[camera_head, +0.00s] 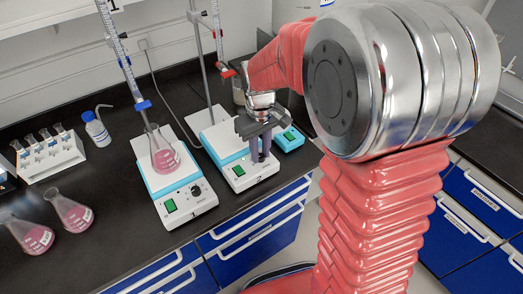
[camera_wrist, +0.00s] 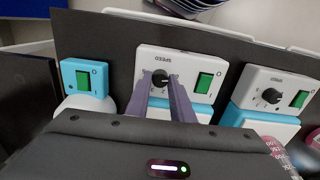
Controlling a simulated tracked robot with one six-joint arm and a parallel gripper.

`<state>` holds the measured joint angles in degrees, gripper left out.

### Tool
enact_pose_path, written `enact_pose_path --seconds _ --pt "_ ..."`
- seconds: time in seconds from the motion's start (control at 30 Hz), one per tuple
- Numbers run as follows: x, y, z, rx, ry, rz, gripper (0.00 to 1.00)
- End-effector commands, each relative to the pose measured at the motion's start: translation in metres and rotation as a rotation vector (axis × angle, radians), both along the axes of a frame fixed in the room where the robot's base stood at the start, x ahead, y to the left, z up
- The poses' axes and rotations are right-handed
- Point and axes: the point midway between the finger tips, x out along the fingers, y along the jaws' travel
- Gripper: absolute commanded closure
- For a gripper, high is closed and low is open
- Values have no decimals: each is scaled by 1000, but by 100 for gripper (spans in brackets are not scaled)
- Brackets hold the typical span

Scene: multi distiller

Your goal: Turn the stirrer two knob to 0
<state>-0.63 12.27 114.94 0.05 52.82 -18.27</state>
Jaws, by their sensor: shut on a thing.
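Stirrer two (camera_head: 224,150) is a white and blue unit with a green switch, and it is the middle unit in the wrist view (camera_wrist: 205,58). Its black knob (camera_wrist: 160,76) sits under the upside-down word SPEED. My gripper (camera_head: 263,157) reaches down to the front of stirrer two. In the wrist view its two grey fingers (camera_wrist: 160,84) are shut on the knob, one on each side. The knob's setting is too small to read. In the head view my gripper hides the knob.
Stirrer one (camera_head: 145,152) stands close on the left, bearing a flask of pink liquid (camera_head: 163,158) under a burette (camera_head: 122,55). A small blue switch box (camera_head: 291,139) is close on the right. Two more pink flasks (camera_head: 73,213) and a tube rack (camera_head: 50,158) stand farther left.

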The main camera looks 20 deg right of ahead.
Motion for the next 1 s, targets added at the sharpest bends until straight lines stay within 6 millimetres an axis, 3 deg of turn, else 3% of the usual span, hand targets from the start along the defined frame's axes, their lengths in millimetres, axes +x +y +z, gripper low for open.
enact_pose_path --seconds 0.3,0.33,0.57,1.0 --pt "1 -1 1 -2 -3 2 100" --pt "1 -1 1 -2 -3 2 77" --pt "0 0 0 -2 -2 2 61" --pt "1 0 10 -1 -3 1 60"
